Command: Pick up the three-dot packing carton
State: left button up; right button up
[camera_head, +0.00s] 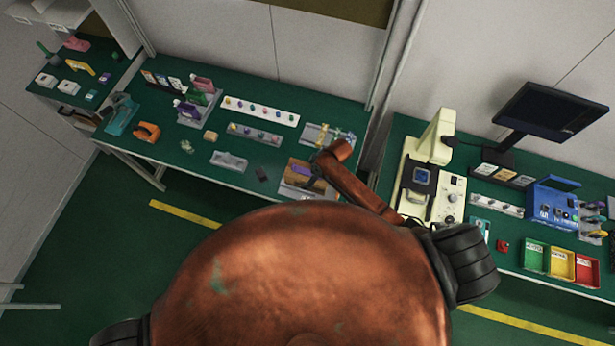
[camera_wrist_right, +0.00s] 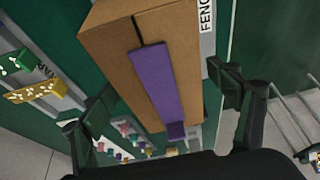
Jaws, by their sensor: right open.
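A brown carton with a purple strip (camera_head: 300,178) sits on a grey plate near the front right edge of the left bench. In the right wrist view the carton (camera_wrist_right: 185,45) fills the upper middle, with its purple strip facing me. I cannot make out dots on it. In the right wrist view my right gripper (camera_wrist_right: 165,88) is open, with one finger to each side of the carton's near end. I cannot tell whether the fingers touch it. My left gripper is not in view.
A grey tray (camera_head: 229,160) and a small dark block (camera_head: 261,174) lie left of the carton. A fixture with clear and yellow parts (camera_head: 328,134) stands behind it. A cream machine (camera_head: 434,150) stands on the right bench.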

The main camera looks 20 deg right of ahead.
jog(key=shift+x, duration=0.8)
jog(key=c, duration=1.3)
